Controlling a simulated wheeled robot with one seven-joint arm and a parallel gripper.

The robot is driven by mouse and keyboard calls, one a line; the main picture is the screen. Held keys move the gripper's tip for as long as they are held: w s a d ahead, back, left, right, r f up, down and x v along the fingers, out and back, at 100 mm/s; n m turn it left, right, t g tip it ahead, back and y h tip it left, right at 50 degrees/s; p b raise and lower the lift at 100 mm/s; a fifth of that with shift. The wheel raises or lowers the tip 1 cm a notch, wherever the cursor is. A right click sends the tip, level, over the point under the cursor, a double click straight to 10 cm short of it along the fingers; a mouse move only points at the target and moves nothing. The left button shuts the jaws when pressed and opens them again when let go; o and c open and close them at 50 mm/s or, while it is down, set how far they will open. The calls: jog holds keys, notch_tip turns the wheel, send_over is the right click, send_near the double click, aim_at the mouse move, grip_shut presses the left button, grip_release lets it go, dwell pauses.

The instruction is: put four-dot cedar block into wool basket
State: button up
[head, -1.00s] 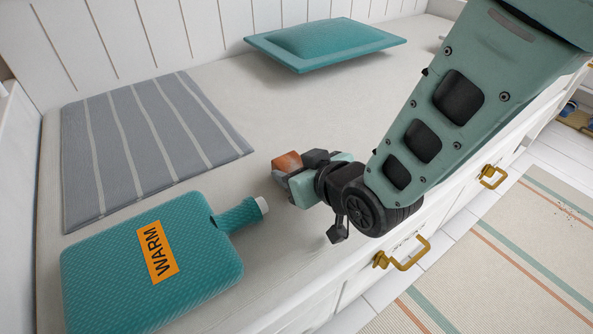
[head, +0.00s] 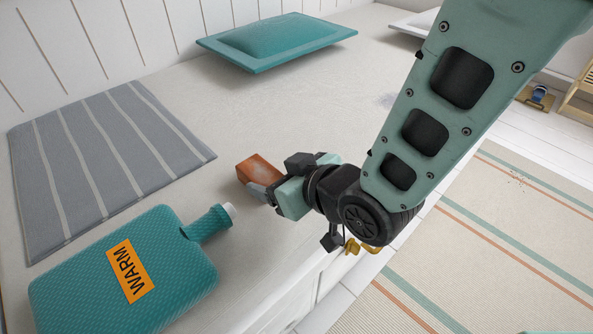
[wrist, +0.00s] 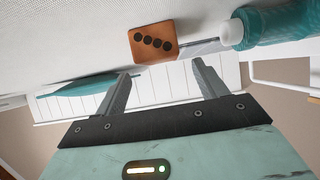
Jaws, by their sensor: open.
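The four-dot cedar block (head: 260,169) is an orange-brown block at the middle of the pale bench top in the head view. In the wrist view its face with a row of black dots (wrist: 153,42) is towards me, just beyond the fingertips. My gripper (head: 277,180) is open beside the block, on its right in the head view. In the wrist view my gripper (wrist: 161,69) has its two fingers spread, with nothing between them. In the head view the near finger overlaps the block's lower edge; I cannot tell whether they touch. I see no wool basket.
A teal hot-water bottle (head: 130,275) marked WARM lies left of the block, its neck towards it. A striped grey mat (head: 105,160) lies behind the bottle. A teal cushion (head: 275,43) is at the back. A brass handle (head: 352,247) is below the edge.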

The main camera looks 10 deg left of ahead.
jog(key=p+v, duration=0.1)
jog(key=v, duration=0.2)
jog(key=shift+s+d+r, duration=0.1)
jog(key=shift+r, duration=0.2)
jog(key=shift+p, duration=0.9)
jog(key=shift+r+p, duration=0.1)
jog(key=shift+p, duration=0.45)
jog(key=shift+d+p, duration=0.1)
jog(key=shift+p, duration=0.5)
jog(key=shift+s+d+r+p, duration=0.2)
jog(key=shift+p, duration=1.05)
jog(key=d+p, duration=0.1)
jog(key=p, duration=0.3)
jog(key=shift+s+r, duration=0.15)
jog(key=shift+s, duration=0.25)
jog(key=shift+s+d+p, duration=0.1)
jog(key=shift+p, duration=0.3)
